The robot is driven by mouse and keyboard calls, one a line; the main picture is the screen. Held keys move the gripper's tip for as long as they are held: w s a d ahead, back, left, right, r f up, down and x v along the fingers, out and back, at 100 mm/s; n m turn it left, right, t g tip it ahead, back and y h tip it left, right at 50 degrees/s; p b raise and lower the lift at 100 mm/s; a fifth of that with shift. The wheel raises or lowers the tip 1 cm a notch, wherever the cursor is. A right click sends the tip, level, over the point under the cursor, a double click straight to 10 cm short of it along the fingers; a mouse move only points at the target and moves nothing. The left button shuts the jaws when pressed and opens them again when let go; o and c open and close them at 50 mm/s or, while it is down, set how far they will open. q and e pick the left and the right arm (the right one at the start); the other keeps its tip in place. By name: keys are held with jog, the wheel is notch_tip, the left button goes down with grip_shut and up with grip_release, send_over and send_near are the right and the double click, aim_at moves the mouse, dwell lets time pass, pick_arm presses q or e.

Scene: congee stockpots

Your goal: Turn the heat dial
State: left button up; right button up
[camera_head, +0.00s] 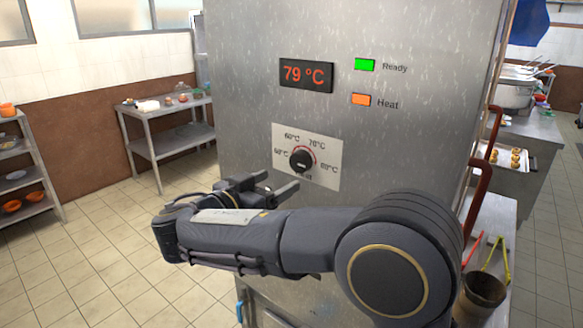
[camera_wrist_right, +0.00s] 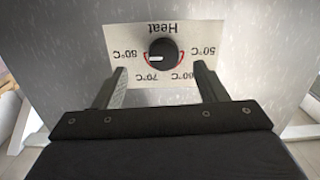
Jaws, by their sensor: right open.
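The heat dial (camera_head: 302,160) is a round black knob on a pale temperature plate (camera_head: 326,178) on the steel cabinet front. The wrist view shows the dial (camera_wrist_right: 163,52) and plate upside down, with the white mark on the left side, near the 70°C and 80°C labels. My right gripper (camera_head: 280,182) is open and empty, just below and in front of the dial. In the wrist view its fingertips (camera_wrist_right: 161,70) stand apart on either side of the dial, with gaps to it. My left gripper is not in view.
The display (camera_head: 306,75) reads 79 °C. The green Ready light (camera_head: 365,65) and orange Heat light (camera_head: 361,99) appear lit. A steel table (camera_head: 165,145) stands back left. A dark pot (camera_head: 483,290) and tongs are at lower right. Open floor lies left.

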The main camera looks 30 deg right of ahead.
aim_at(297, 164)
jog(key=shift+m, duration=0.3)
jog(key=p+x, duration=0.1)
jog(key=x, duration=0.2)
jog(key=r+p+x, duration=0.1)
jog(key=x, duration=0.2)
jog(key=shift+w+r, duration=0.15)
jog(key=shift+w, duration=0.05)
jog(key=shift+w+d, duration=0.25)
jog(key=shift+d, duration=0.25)
jog(key=c, duration=1)
